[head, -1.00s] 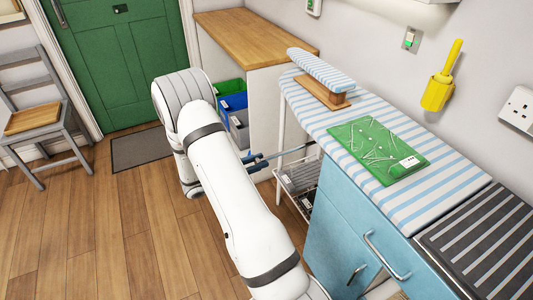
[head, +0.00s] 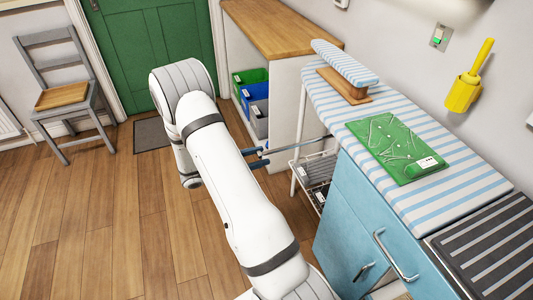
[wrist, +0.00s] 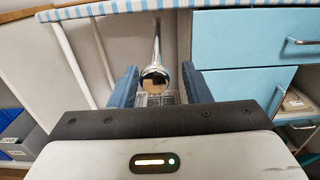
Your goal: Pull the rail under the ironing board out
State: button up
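The rail is a thin metal rod (head: 305,143) under the striped ironing board (head: 425,140). It runs out past the board's white leg toward my gripper (head: 262,157). In the wrist view the rail ends in a shiny round knob (wrist: 154,79), with the rod running away behind it under the board. The blue fingers of my gripper (wrist: 160,85) stand on both sides of the knob. The knob lies close to the left finger, and a narrow gap seems to show at the right finger. Whether the fingers press on it is unclear.
A blue cabinet (head: 358,215) with metal handles stands right of the rail. A wire rack (head: 315,172) is below it. Coloured bins (head: 255,92) sit under a wooden counter (head: 285,28). A grey chair (head: 65,90) stands far left. The wooden floor at left is clear.

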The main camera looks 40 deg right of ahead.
jog(key=v, duration=0.7)
jog(key=shift+w+a, duration=0.15)
jog(key=shift+a, duration=0.2)
jog(key=shift+r, duration=0.1)
jog(key=shift+s+a+r+m+t+y+p, duration=1.15)
jog(key=shift+s+a+r+m+y+p, duration=1.2)
jog(key=shift+r, duration=2.1)
jog(key=shift+s+a+r+m+t+y+p, duration=1.05)
jog(key=shift+s+a+r+m+y, duration=1.2)
jog(key=shift+s+r+y, duration=1.8)
jog(key=shift+s+a+r+m+t+y+p, duration=1.5)
jog(key=shift+s+r+m+y, duration=1.15)
jog(key=shift+r, duration=2.15)
jog(key=shift+s+a+m+h, duration=0.15)
jog(key=shift+s+m+h, duration=0.1)
jog(key=shift+m+h, duration=0.1)
